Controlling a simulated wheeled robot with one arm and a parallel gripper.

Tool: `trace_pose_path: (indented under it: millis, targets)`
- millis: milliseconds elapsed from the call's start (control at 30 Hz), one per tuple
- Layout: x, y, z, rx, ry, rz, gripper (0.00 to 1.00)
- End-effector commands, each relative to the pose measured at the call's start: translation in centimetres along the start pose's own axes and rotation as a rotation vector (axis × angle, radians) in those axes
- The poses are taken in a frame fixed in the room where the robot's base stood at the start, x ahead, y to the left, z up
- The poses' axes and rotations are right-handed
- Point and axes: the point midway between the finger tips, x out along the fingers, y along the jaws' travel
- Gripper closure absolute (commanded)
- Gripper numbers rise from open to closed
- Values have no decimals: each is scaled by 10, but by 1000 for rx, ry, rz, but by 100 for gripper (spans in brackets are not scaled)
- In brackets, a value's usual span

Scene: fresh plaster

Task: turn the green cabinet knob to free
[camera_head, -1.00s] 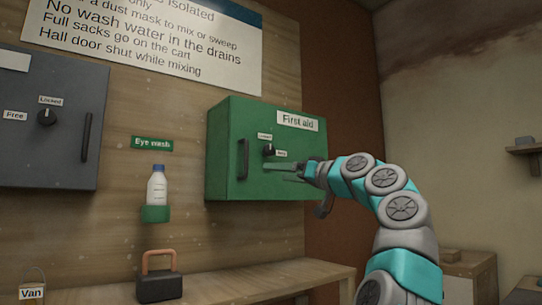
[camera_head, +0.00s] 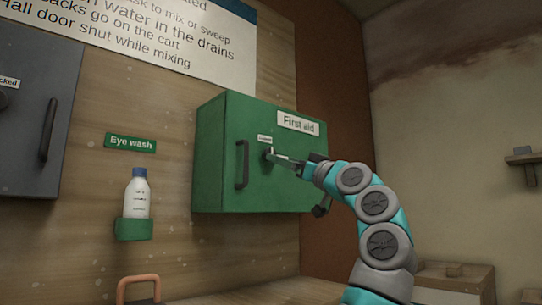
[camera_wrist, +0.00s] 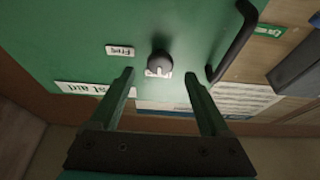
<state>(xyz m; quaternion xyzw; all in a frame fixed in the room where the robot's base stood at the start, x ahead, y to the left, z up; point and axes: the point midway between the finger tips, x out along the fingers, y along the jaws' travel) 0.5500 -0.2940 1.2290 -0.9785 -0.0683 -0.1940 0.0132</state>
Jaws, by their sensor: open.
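The green cabinet (camera_head: 285,185) hangs on the wall, marked "First aid". Its dark round knob (camera_head: 267,154) is on the front, right of the door handle, under a small label, probably "Locked". The knob also shows in the wrist view (camera_wrist: 160,57), where the picture is upside down. There the "Free" label (camera_wrist: 120,51) is beside the knob; in the head view my gripper hides it. My gripper (camera_head: 277,158) is open at the knob. In the wrist view its fingertips (camera_wrist: 159,75) lie either side of the knob; contact cannot be told. The knob's pointer is unclear.
The cabinet's dark handle (camera_head: 242,164) stands out left of the knob. A grey cabinet (camera_head: 30,120) hangs further left. An eye wash bottle (camera_head: 137,197) sits in a green holder (camera_head: 133,229). A padlock-shaped object with an orange loop (camera_head: 137,284) is below.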

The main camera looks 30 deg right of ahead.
Motion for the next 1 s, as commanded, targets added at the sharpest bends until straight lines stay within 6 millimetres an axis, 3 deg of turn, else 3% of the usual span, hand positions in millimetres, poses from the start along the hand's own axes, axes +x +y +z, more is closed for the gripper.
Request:
trace_pose_path:
  millis: [100,300,700,1000]
  targets:
    - [20,0,-3,2,0,0,19]
    - [43,0,-3,1,1,1,19]
    - [51,0,0,1,0,0,19]
    - [51,0,0,1,1,0,51]
